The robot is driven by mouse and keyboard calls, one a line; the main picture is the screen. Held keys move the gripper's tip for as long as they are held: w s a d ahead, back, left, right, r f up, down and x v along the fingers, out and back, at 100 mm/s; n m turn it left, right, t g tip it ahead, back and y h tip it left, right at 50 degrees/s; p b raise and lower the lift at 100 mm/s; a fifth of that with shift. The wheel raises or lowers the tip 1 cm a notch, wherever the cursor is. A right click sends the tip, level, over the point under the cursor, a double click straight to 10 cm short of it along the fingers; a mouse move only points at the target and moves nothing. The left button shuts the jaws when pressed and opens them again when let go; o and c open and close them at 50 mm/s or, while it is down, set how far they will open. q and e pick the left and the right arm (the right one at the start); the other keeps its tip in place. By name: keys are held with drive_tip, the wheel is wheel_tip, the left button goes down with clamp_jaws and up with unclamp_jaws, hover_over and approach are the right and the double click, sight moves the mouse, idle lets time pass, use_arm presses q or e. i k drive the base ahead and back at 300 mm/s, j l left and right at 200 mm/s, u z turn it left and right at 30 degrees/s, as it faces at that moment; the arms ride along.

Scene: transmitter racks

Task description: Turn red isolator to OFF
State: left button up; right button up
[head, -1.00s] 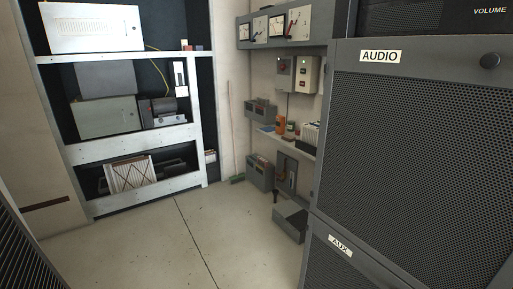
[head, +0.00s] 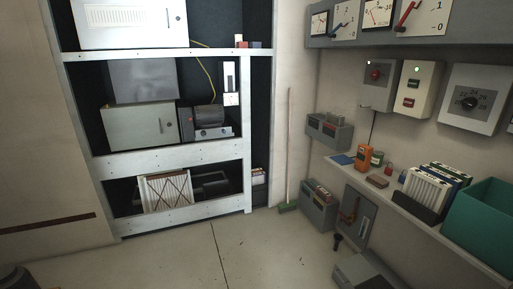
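A grey wall box with a red rotary knob (head: 375,74), which looks like the red isolator, hangs on the right wall above the shelf. A small light spot shows at its upper left. The knob's exact pointing direction is too small to read. Neither of my grippers is in view, so none is seen near the box.
Beside it hang a cream box with red and green buttons (head: 418,88) and a grey dial box (head: 476,98). Below, a shelf (head: 425,205) holds binders and a teal bin (head: 484,228). A grey box (head: 366,272) stands low by the wall. The floor (head: 250,250) ahead is largely clear.

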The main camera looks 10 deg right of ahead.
sight(374, 75)
drive_tip(key=i+z, duration=0.4)
drive_tip(key=i+j+z, duration=0.15)
drive_tip(key=i+z, duration=0.3)
drive_tip(key=i+j+z, duration=0.2)
drive_tip(key=z, duration=0.2)
drive_tip(key=i+j+z, duration=0.4)
